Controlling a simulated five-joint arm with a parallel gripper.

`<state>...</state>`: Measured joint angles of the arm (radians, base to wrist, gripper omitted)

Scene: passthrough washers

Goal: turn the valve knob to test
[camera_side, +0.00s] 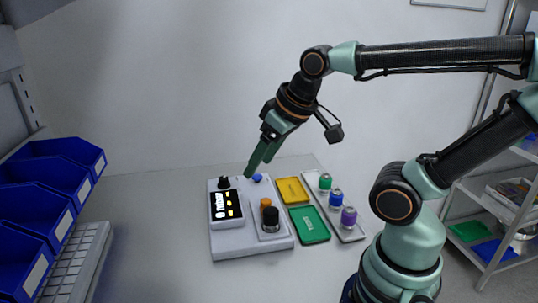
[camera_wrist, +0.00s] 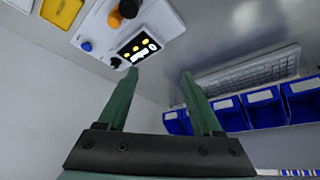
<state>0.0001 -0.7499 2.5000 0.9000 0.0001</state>
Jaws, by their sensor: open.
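A white instrument box (camera_side: 228,245) stands on the bench. Its dark display (camera_side: 226,206) shows white and yellow marks, too small to read surely. A small black knob (camera_side: 223,182) sits at its back left, a blue knob (camera_side: 257,178) to the right of that. An orange cap (camera_side: 265,203) and a larger black knob (camera_side: 271,218) stand on a raised plate. Which one is the valve knob I cannot tell. My gripper (camera_side: 249,174) is open and empty over the box's back edge. In the wrist view the open fingers (camera_wrist: 160,74) point toward the display (camera_wrist: 138,48) and small black knob (camera_wrist: 116,62).
A yellow tray (camera_side: 292,190) and a green tray (camera_side: 309,225) lie right of the box. A pale rack (camera_side: 350,235) holds green, blue and purple capped items. Blue bins (camera_side: 40,213) and a keyboard-like grey grid (camera_side: 82,262) are at left. Bench front is clear.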

